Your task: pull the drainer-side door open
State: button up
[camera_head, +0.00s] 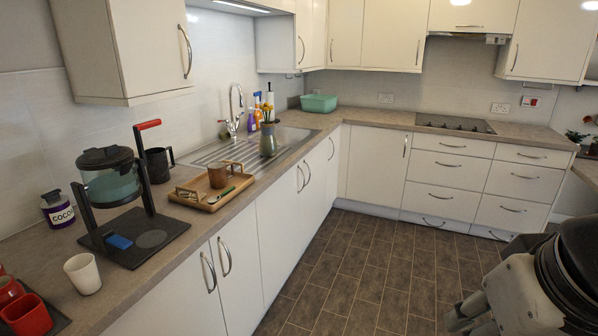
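The sink's ribbed metal drainer (215,153) lies in the left worktop. Below the left worktop is a row of white gloss base doors with curved metal handles, all closed. Under the sink and drainer, a door pair (285,215) has two handles (304,176) side by side, with another handle (332,148) further right. Nearer, another pair (195,295) has handles (217,264) close together. I cannot tell which single door is meant. My gripper (468,316) shows partly at the lower right, over the floor, well away from the doors. Its fingers are unclear.
The dark tiled floor (350,265) is clear between the left doors and my arm. On the left worktop stand a coffee maker (112,185), a white cup (83,273), a wooden tray (205,203) and a vase (268,140). White drawers (445,168) line the back.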

aim_at(278, 208)
jog(key=i+u, duration=0.1)
jog(key=i, duration=0.45)
jog(key=i+l+u, duration=0.1)
jog(key=i, duration=0.5)
jog(key=i+l+u, duration=0.1)
jog(key=i, duration=0.45)
jog(key=i+l, duration=0.3)
jog(key=i, duration=0.25)
jog(key=i+l+u, duration=0.15)
jog(key=i, duration=0.4)
